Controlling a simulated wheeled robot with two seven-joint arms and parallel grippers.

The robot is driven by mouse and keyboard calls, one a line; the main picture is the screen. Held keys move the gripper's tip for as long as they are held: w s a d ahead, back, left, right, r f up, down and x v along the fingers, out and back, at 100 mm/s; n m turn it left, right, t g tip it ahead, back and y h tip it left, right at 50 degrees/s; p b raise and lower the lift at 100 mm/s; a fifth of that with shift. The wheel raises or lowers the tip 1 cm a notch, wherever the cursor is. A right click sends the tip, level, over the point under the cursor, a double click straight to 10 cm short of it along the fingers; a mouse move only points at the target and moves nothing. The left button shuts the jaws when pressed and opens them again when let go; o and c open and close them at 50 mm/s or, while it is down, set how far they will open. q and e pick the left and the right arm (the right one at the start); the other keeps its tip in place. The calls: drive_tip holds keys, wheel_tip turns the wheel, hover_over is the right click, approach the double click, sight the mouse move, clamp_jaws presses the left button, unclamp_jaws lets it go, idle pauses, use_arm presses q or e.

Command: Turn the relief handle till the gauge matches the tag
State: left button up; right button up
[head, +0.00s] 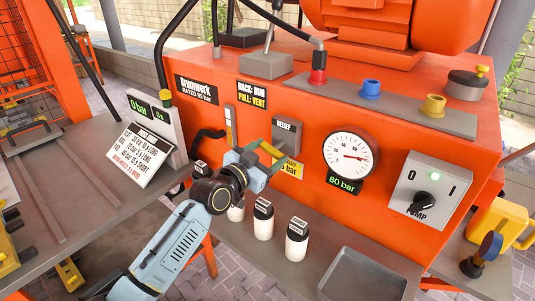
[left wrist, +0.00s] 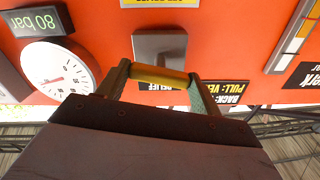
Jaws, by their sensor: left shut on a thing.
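My left gripper (head: 258,165) is shut on the yellow relief handle (head: 271,150), in front of the grey plate marked RELIEF (head: 287,134). In the left wrist view the handle (left wrist: 160,76) spans between the two fingers, with the grey plate (left wrist: 160,45) behind it. The round gauge (head: 350,156) is right of the handle, its needle pointing right; the green readout (head: 344,185) below says 80 bar. The gauge also shows upside down in the left wrist view (left wrist: 60,75). The yellow tag (head: 293,170) below the handle is partly hidden by the gripper; its number is unclear. My right gripper is out of view.
A pump switch box (head: 430,190) is right of the gauge. Several white bottles (head: 264,220) stand on the ledge below my gripper, beside an empty grey tray (head: 362,280). A white instruction card (head: 140,153) and display stand are at left. Coloured hose fittings (head: 370,88) sit on top.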

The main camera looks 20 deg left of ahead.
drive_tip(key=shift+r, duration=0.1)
use_arm(q)
drive_tip(key=n+p, duration=0.1)
drive_tip(key=n, duration=0.1)
drive_tip(key=shift+n+p, duration=0.3)
drive_tip(key=shift+n, duration=0.1)
drive_tip(key=shift+r+n+p, duration=0.1)
drive_tip(key=shift+n+p, duration=0.25)
drive_tip(key=shift+n, duration=0.55)
drive_tip(key=n+p, duration=0.1)
drive_tip(key=n, duration=0.3)
drive_tip(key=shift+n, duration=0.3)
drive_tip(key=n+p, duration=0.1)
drive_tip(key=n, duration=0.3)
drive_tip(key=shift+n, duration=0.4)
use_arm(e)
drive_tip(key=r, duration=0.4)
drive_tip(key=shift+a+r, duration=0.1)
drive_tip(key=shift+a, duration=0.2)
use_arm(q)
drive_tip(key=o, duration=1)
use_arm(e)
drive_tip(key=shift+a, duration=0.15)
